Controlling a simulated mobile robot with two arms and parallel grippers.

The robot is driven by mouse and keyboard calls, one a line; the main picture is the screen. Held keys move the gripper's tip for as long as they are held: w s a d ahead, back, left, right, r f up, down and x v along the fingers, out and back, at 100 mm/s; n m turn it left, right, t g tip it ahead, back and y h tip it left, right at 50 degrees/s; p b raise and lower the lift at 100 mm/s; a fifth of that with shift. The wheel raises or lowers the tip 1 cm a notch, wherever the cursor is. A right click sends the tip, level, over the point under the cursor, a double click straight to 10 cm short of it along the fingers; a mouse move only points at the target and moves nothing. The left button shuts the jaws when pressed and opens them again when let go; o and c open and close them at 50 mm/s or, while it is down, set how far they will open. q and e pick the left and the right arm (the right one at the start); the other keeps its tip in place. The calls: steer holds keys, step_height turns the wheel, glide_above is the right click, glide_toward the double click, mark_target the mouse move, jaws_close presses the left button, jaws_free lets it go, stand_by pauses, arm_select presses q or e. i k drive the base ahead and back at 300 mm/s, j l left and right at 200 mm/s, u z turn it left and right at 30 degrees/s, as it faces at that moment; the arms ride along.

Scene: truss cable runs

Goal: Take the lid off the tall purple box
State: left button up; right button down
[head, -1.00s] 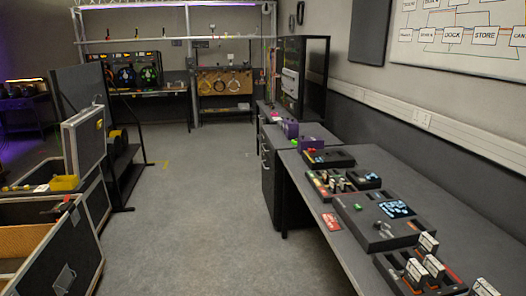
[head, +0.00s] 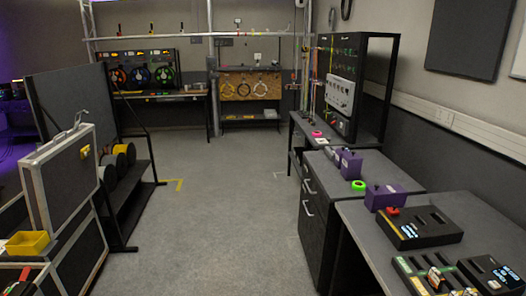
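A tall purple box (head: 350,164) stands upright on the top of the dark drawer cabinet (head: 318,212), right of the middle of the head view. A lower, wider purple box (head: 384,197) sits nearer, at the far end of the front bench. The lid seam of the tall box is too small to make out. Neither of my grippers is in view.
A green tape roll (head: 359,185) lies by the tall box, and a pink roll (head: 317,134) lies farther back. Black devices (head: 418,227) cover the near bench (head: 362,232). Flight cases (head: 62,178) and a reel stand line the left. The grey floor (head: 220,215) between is clear.

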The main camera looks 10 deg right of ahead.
mark_target(353, 156)
steer(key=i+z, duration=0.1)
steer(key=i, duration=0.6)
steer(key=i+j, duration=0.1)
steer(key=i, duration=0.55)
steer(key=i+z, duration=0.15)
steer(key=i, duration=0.55)
steer(key=j, duration=0.1)
